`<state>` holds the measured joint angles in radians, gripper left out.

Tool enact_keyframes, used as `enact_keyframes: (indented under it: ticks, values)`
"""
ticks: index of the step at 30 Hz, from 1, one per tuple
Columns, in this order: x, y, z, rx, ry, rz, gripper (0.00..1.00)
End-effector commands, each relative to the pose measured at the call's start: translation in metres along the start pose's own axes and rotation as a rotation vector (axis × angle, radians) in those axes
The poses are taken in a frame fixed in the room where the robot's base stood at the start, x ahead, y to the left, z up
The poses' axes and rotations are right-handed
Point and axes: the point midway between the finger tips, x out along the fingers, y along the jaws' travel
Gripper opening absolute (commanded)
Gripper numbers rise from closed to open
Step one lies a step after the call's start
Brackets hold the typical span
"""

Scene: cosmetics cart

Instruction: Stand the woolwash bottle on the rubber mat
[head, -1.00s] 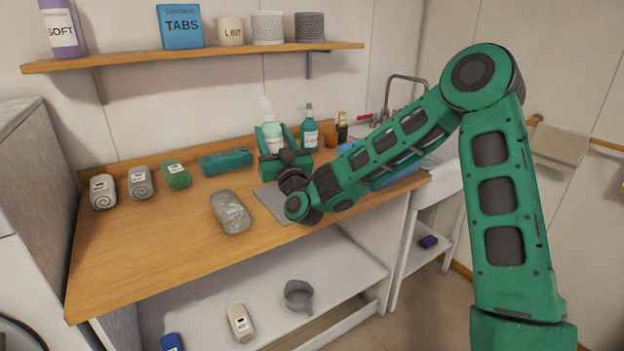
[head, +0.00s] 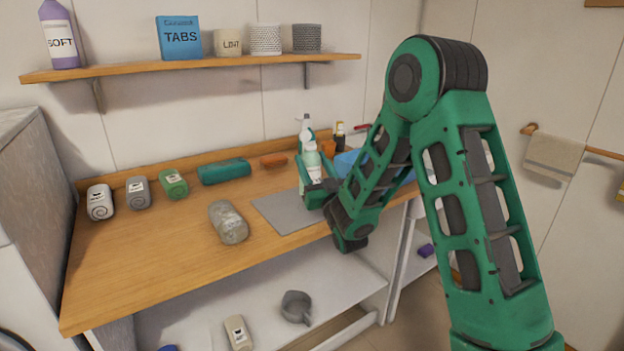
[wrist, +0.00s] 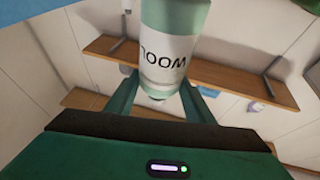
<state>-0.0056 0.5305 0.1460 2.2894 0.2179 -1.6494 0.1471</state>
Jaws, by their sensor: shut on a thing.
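The woolwash bottle (head: 312,163) is pale green with a white label. My gripper (head: 314,181) is shut on it, one finger on each side. In the wrist view the bottle (wrist: 172,50) stands between the fingers with its "WOOL" lettering upside down. In the head view it looks upright. Its base is hidden by my gripper, so I cannot tell whether it touches anything. The grey rubber mat (head: 283,214) lies flat on the wooden counter, just left of and in front of my gripper. The visible part of the mat is bare.
A spray bottle (head: 306,124) stands close behind the woolwash bottle. An orange block (head: 273,160) and a teal case (head: 223,171) lie along the back. A grey rounded bundle (head: 228,222) lies left of the mat. A blue basin (head: 350,163) is to the right.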

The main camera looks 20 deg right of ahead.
Motion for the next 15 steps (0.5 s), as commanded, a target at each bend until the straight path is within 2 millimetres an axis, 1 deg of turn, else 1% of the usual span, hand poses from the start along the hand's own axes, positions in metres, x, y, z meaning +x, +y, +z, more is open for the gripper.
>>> enact_keyframes:
  ticks: [5, 7, 12, 15]
  values:
    - [-0.004, 0.005, 0.004, 0.001, 0.000, -0.002, 0.22]
    - [-0.005, 0.005, 0.009, 0.001, 0.000, -0.002, 0.22]
    - [-0.014, 0.006, 0.030, 0.002, -0.004, -0.001, 0.22]
    - [-0.018, 0.005, 0.038, 0.002, -0.002, -0.001, 0.22]
